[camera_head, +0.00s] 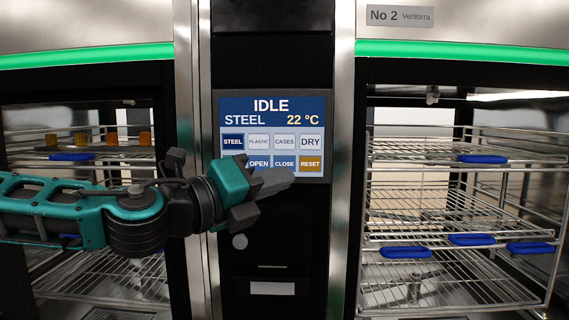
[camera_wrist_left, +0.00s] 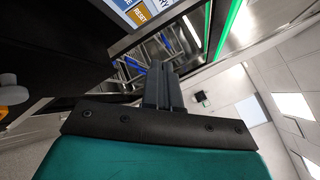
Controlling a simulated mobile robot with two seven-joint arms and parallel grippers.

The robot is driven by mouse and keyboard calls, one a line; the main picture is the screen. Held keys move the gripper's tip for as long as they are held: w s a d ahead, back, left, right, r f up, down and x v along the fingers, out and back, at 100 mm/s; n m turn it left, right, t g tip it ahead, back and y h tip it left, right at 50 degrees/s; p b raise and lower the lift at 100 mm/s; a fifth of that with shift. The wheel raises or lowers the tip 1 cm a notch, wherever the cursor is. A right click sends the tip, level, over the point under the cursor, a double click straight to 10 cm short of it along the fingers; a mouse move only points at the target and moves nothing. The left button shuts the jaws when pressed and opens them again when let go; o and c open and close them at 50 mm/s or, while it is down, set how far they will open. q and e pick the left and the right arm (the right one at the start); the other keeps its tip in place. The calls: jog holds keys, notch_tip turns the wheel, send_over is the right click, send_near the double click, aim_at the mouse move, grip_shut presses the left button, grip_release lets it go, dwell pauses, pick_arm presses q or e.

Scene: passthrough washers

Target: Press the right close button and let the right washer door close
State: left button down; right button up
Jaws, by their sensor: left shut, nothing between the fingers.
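The touch panel (camera_head: 272,110) between the two washers reads IDLE, STEEL, 22 °C. Its blue CLOSE button (camera_head: 284,163) is in the bottom row, between OPEN (camera_head: 259,163) and the orange RESET button (camera_head: 310,163). My left gripper (camera_head: 288,179) is shut and empty, its fingertips just below the CLOSE and RESET buttons. I cannot tell whether they touch the panel. The left wrist view shows the shut fingers (camera_wrist_left: 164,92) and part of the screen (camera_wrist_left: 135,12). The right washer (camera_head: 455,200), labelled No 2 Venlorra, shows its racks inside. My right gripper is out of view.
The right washer's wire racks (camera_head: 430,290) have blue handles (camera_head: 405,252). The left washer (camera_head: 100,280) also shows racks, with small orange and yellow items (camera_head: 112,139) on the upper one. Steel posts (camera_head: 342,220) flank the panel column.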

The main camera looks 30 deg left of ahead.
aim_at(285, 164)
pick_arm(q)
jog(key=shift+w+a, duration=0.7)
jog(key=shift+w, duration=0.45)
jog(key=shift+w+a, duration=0.7)
jog(key=shift+w, duration=0.5)
jog(key=shift+w+a, duration=0.7)
jog(key=shift+w, duration=0.45)
jog(key=shift+f, duration=0.1)
jog(key=shift+w+a, duration=0.2)
jog(key=shift+w, duration=0.1)
